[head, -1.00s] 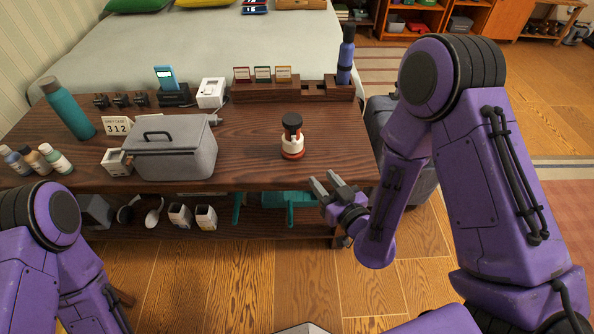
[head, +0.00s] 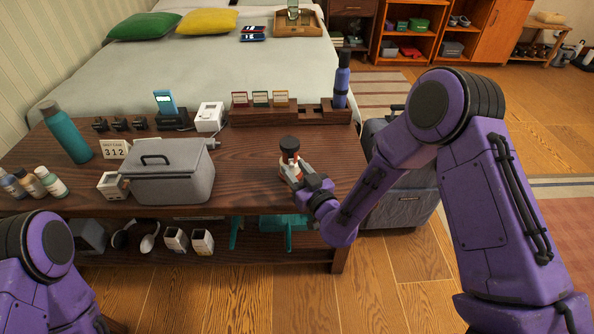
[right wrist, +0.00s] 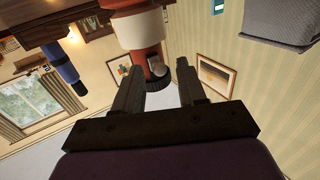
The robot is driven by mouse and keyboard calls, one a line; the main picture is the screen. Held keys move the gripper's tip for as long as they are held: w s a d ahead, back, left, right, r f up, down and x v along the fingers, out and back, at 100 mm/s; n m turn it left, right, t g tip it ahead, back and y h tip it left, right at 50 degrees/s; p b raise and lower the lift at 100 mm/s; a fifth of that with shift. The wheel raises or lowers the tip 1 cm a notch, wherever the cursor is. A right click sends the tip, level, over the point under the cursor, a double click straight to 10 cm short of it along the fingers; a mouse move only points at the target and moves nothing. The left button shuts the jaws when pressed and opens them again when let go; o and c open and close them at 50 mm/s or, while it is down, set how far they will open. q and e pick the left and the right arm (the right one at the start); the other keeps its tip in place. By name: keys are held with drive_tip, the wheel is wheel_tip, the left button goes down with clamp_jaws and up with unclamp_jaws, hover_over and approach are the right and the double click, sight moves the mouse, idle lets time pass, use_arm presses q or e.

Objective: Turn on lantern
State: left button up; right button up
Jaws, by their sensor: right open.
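The lantern (head: 289,144), a small red and white object with a dark top, stands upright near the right end of the dark wooden table (head: 250,160). My right gripper (head: 293,171) is at the lantern's near side, fingers pointing at it and partly covering its lower body. The right wrist view shows the image turned over, with the lantern (right wrist: 140,32) hanging from the top and its dark end between or just beyond the open fingers (right wrist: 158,70). I cannot tell whether they touch it. My left arm shows at the lower left; its gripper is out of view.
A grey lidded box (head: 172,175) stands left of the lantern. A wooden rack with cards (head: 262,117) and a blue bottle (head: 341,82) are behind it. A grey suitcase (head: 410,195) stands beside the table's right end. The tabletop around the lantern is clear.

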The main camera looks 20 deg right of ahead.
clamp_jaws()
idle(1.0)
